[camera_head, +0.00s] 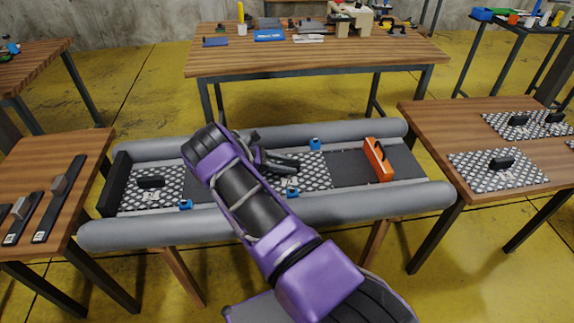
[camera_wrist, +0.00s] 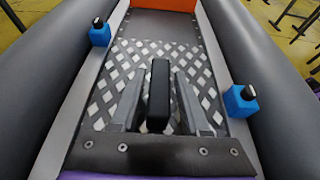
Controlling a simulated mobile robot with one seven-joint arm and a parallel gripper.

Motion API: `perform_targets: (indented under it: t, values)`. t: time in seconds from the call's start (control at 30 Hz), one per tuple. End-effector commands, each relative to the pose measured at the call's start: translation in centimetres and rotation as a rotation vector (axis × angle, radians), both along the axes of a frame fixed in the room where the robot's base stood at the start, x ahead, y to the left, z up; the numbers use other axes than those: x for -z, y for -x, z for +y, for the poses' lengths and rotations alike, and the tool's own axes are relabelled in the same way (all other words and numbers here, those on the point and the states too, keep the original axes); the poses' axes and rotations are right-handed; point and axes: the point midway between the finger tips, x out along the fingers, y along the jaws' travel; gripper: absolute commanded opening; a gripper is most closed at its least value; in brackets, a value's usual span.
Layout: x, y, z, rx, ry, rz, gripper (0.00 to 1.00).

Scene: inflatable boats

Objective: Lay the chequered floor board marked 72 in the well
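A chequered floor board (camera_head: 313,164) lies in the middle of the boat's well, partly hidden by my arm in the head view. In the wrist view the board (camera_wrist: 118,72) lies flat between the grey tubes, with its upright black handle (camera_wrist: 159,92) between my fingers. My gripper (camera_wrist: 158,85) is open around the handle, with a gap on each side. In the head view my gripper (camera_head: 280,163) is low over the board. A second chequered board (camera_head: 170,183) with a black handle lies at the left end of the well. I cannot read the board markings.
Blue blocks (camera_head: 315,143) sit along the tubes, one on each side in the wrist view (camera_wrist: 241,101). An orange piece (camera_head: 378,158) stands across the well's right part. More chequered boards (camera_head: 485,179) lie on the right table; dark bars (camera_head: 60,198) lie on the left table.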

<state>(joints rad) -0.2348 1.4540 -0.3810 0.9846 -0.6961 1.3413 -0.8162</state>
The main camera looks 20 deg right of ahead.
Motion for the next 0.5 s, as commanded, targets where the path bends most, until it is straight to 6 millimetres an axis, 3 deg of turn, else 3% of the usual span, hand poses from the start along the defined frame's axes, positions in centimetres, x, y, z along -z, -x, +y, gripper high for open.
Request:
perform_targets:
  t: [0.43,0.5]
  values:
    - [-0.54,-0.01,0.00,0.000,0.000,0.000,0.60]
    - [-0.59,-0.32,0.81,-0.002,0.000,-0.002,0.60]
